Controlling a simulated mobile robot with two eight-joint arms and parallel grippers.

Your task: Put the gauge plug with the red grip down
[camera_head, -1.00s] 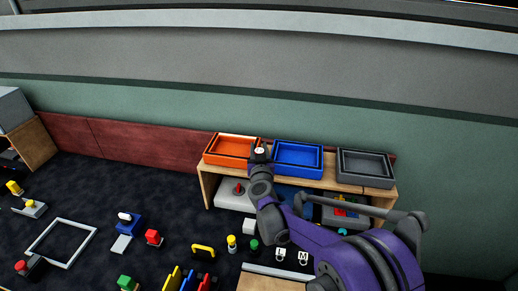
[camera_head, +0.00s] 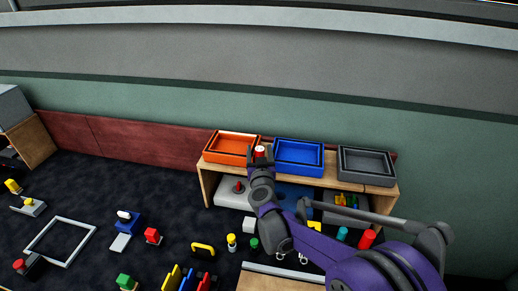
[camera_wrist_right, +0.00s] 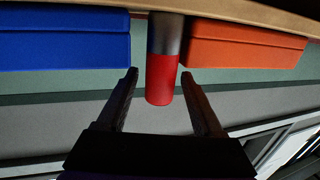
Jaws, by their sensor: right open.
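The gauge plug with the red grip (camera_wrist_right: 162,78) stands upright at the shelf's front, in the gap between the blue and orange trays; the wrist view shows it upside down, with its grey end at the shelf top. My right gripper (camera_wrist_right: 159,74) is open, with one finger on each side of the red grip and a visible gap on both sides. In the head view my right gripper (camera_head: 261,160) partly hides the plug. My left gripper is not in view.
The orange tray (camera_head: 207,160), blue tray (camera_head: 297,170) and grey tray (camera_head: 366,180) stand on the wooden shelf (camera_head: 205,180). In the wrist view the blue tray (camera_wrist_right: 65,50) and orange tray (camera_wrist_right: 240,52) flank the plug closely. Several coloured parts lie below on the dark floor.

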